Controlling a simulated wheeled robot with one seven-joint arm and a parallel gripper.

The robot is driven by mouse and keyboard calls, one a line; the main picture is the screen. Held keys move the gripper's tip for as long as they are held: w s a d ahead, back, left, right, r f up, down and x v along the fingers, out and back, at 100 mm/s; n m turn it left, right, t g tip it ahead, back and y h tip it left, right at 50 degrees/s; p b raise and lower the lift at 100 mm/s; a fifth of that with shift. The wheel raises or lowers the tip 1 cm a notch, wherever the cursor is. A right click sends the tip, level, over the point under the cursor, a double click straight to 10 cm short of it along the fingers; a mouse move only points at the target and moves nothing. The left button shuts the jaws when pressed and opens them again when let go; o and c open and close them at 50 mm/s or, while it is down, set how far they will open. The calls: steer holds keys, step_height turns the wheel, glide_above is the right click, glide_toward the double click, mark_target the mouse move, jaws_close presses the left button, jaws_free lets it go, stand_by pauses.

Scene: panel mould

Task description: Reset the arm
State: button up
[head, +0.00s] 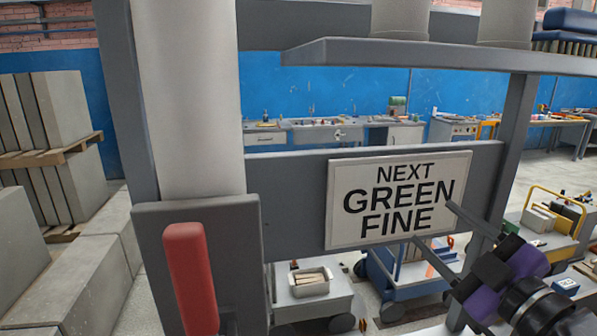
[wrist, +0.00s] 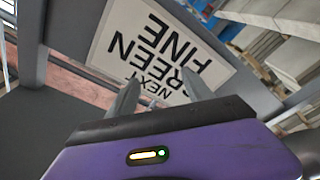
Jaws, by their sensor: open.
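My gripper (head: 432,225) is at the lower right of the head view, purple and black, with two thin grey fingers spread apart and nothing between them. It is in front of the right part of a white sign (head: 345,235) reading "NEXT GREEN FINE". In the wrist view the fingers (wrist: 160,88) point toward the sign (wrist: 215,70), which appears upside down. I cannot tell whether a fingertip touches the sign.
A grey frame holds the sign on a crossbar (head: 290,200), with a shelf (head: 430,55) above. A red handle (head: 190,280) stands at lower left beside a thick pale column (head: 190,100). Concrete blocks (head: 75,270) are at left, carts (head: 310,295) behind.

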steer(key=s+d+f+m+t+h, duration=0.1)
steer(key=s+d+f+m+h, duration=0.1)
steer(key=s+f+m+h, duration=0.5)
steer(key=s+d+f+m+t+h, duration=0.15)
steer(key=s+m+h, duration=0.35)
steer(key=m, duration=0.6)
steer(key=s+a+f+n+g+y, duration=0.2)
steer(key=s+a+f+g+y, duration=0.1)
steer(key=s+f, duration=0.6)
steer(key=s+a+f+n+g+y, duration=0.3)
steer(key=s+f, duration=0.7)
steer(key=s, duration=0.8)
steer(key=shift+s+a+b, duration=0.2)
steer(key=shift+b, duration=0.1)
steer(key=shift+c, duration=0.4)
